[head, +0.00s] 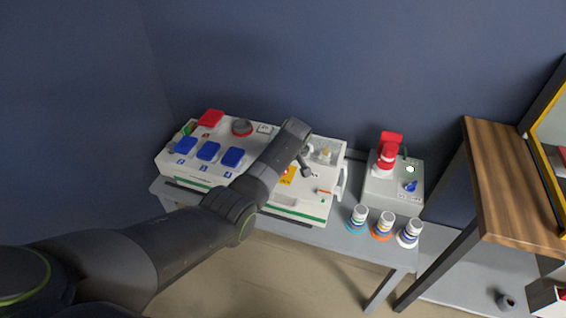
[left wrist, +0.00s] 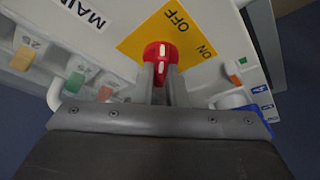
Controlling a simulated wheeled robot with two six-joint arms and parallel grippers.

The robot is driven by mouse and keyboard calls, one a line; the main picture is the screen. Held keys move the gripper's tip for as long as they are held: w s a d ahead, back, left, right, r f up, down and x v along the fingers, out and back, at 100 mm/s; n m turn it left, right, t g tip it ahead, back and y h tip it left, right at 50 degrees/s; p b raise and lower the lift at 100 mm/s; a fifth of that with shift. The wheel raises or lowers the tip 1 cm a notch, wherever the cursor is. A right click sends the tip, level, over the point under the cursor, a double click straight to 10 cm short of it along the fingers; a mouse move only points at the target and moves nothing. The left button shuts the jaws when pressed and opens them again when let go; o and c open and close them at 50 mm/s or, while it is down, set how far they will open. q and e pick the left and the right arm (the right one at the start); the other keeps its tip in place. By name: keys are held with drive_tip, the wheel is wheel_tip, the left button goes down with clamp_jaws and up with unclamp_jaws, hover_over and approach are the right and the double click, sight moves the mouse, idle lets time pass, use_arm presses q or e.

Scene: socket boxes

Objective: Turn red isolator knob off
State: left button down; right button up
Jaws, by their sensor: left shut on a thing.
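The red isolator knob (left wrist: 161,52) sits on a yellow plate (left wrist: 140,40) marked OFF and ON in the left wrist view. The knob carries a white line that runs roughly up and down in this view; I cannot tell for sure which label it is set to. My left gripper (left wrist: 160,72) is shut on the knob, one finger on each side, hiding its near edge. In the head view the yellow plate (head: 287,177) shows on the white box, just beside my left arm. The right gripper is not in view.
A grey box (head: 388,194) with a red plug stands to the right. Several ringed white plugs (head: 383,226) stand at the table's front.

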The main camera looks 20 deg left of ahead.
use_arm(q)
drive_tip(key=shift+r, duration=0.1)
idle(0.3)
drive_tip(key=c, duration=1.5)
unclamp_jaws()
drive_tip(key=shift+o, duration=0.2)
drive_tip(key=shift+s+d+r, duration=0.1)
drive_tip(key=shift+d+r, duration=0.1)
drive_tip(key=shift+r, duration=0.3)
drive_tip(key=p+v, duration=0.2)
drive_tip(key=v, duration=1.4)
drive_tip(key=shift+r, duration=0.1)
